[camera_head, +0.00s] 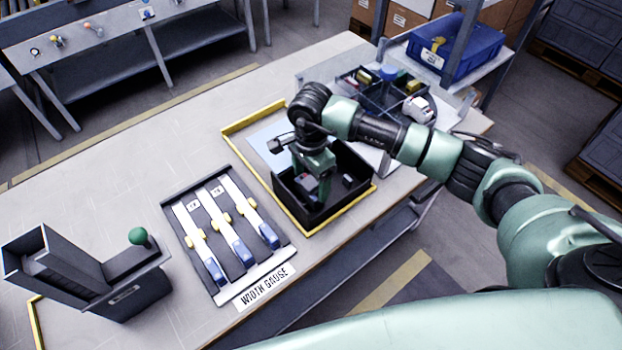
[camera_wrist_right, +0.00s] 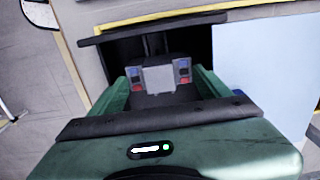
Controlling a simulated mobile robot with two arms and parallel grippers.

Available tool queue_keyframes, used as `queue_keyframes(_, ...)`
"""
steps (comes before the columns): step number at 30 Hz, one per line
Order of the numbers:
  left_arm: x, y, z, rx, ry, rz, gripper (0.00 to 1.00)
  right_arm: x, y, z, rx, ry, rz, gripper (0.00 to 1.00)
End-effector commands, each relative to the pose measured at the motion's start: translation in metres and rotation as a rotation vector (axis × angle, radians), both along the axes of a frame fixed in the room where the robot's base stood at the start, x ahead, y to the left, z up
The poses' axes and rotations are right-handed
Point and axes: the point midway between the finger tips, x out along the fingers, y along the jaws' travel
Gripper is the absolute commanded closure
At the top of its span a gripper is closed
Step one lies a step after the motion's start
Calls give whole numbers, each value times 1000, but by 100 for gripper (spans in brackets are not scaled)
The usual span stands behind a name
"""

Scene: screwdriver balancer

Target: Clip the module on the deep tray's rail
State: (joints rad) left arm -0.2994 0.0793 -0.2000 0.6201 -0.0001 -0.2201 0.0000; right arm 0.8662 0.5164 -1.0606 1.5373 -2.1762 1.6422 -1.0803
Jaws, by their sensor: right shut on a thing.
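The deep tray (camera_head: 345,206) is a black open box near the table's right front edge, inside a yellow-edged area. My right gripper (camera_head: 318,186) reaches down into it from above. In the right wrist view the gripper (camera_wrist_right: 160,90) is shut on the module (camera_wrist_right: 158,78), a grey block with blue and red spots on both sides. Dark tray walls (camera_wrist_right: 198,48) show beyond the module. A dark upright strip behind the module may be the rail; I cannot tell whether they touch. My left gripper is not in view.
A width gauge board (camera_head: 228,240) with several sliders lies left of the tray. A grey fixture with a green knob (camera_head: 138,236) stands farther left. A divided black bin (camera_head: 375,90) and a blue crate (camera_head: 455,46) are behind. The table's back left is clear.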

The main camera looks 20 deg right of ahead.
Motion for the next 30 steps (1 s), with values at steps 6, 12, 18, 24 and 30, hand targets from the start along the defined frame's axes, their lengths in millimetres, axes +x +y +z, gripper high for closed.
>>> queue_keyframes(6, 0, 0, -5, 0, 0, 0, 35, -4, 0, -7, -4, 10, 1, 71)
queue_keyframes(12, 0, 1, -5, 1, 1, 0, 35, -5, -1, -8, -4, 13, 1, 11)
queue_keyframes(18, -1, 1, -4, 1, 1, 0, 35, -3, 0, -5, -2, 8, 0, 0)
queue_keyframes(24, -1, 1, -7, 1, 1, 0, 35, -1, 0, 5, 0, 3, 0, 0)
queue_keyframes(30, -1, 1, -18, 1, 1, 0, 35, 0, 0, 37, -1, 3, 1, 0)
